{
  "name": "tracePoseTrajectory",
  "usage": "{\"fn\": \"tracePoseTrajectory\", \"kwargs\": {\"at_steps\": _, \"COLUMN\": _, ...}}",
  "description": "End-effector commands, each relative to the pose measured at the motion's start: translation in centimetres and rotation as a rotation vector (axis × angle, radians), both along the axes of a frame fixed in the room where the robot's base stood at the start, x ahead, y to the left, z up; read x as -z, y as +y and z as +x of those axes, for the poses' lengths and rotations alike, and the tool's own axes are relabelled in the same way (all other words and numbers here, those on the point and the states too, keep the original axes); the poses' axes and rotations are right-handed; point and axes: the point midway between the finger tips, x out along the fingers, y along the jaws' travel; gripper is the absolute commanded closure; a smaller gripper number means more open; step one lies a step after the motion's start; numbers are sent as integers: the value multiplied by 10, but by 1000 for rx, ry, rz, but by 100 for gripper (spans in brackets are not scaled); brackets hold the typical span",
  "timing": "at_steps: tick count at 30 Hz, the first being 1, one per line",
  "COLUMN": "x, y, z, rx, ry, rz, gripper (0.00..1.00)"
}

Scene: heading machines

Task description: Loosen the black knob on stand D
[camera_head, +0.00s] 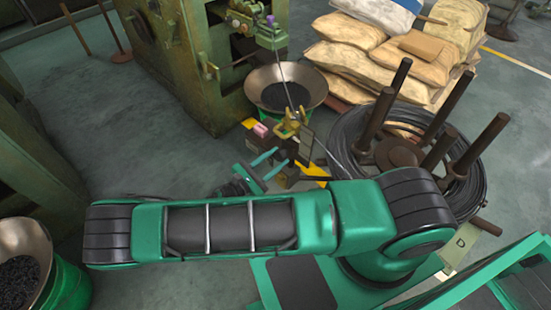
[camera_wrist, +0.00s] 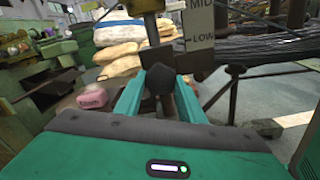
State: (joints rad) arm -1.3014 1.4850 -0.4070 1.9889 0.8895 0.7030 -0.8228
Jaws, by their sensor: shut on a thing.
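In the wrist view the black knob (camera_wrist: 159,77) sits between the two teal fingers of my gripper (camera_wrist: 158,84), which is shut on it. The knob is in front of an upright post (camera_wrist: 152,32) with a dark crosspiece. In the head view my gripper (camera_head: 275,164) reaches the small stand with a yellow bracket (camera_head: 288,128); the knob itself cannot be made out there. A plate lettered D (camera_head: 459,244) shows at the right, near the wire-coil stand.
A wire coil (camera_head: 480,180) with several brown posts stands right of my gripper. A bowl of dark pieces (camera_head: 285,90) and a green machine (camera_head: 185,60) are behind it. Stacked sacks (camera_head: 385,50) lie at the back. A pink object (camera_wrist: 91,97) is left in the wrist view.

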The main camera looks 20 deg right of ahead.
Motion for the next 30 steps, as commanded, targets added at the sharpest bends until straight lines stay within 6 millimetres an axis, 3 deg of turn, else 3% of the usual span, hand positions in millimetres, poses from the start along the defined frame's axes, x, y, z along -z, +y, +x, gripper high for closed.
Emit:
{"fn": "tracePoseTrajectory", "kwargs": {"at_steps": 11, "x": 1, "y": 5, "z": 3, "rx": -12, "ry": -2, "rz": 8, "gripper": 87}}
{"fn": "tracePoseTrajectory", "kwargs": {"at_steps": 12, "x": 0, "y": 5, "z": 4, "rx": -12, "ry": -3, "rz": 8, "gripper": 57}}
{"fn": "tracePoseTrajectory", "kwargs": {"at_steps": 14, "x": 0, "y": 4, "z": 3, "rx": -11, "ry": -3, "rz": 6, "gripper": 46}}
{"fn": "tracePoseTrajectory", "kwargs": {"at_steps": 23, "x": 0, "y": 3, "z": 1, "rx": -5, "ry": -1, "rz": 2, "gripper": 46}}
{"fn": "tracePoseTrajectory", "kwargs": {"at_steps": 30, "x": 0, "y": 26, "z": -8, "rx": -8, "ry": -2, "rz": 3, "gripper": 46}}
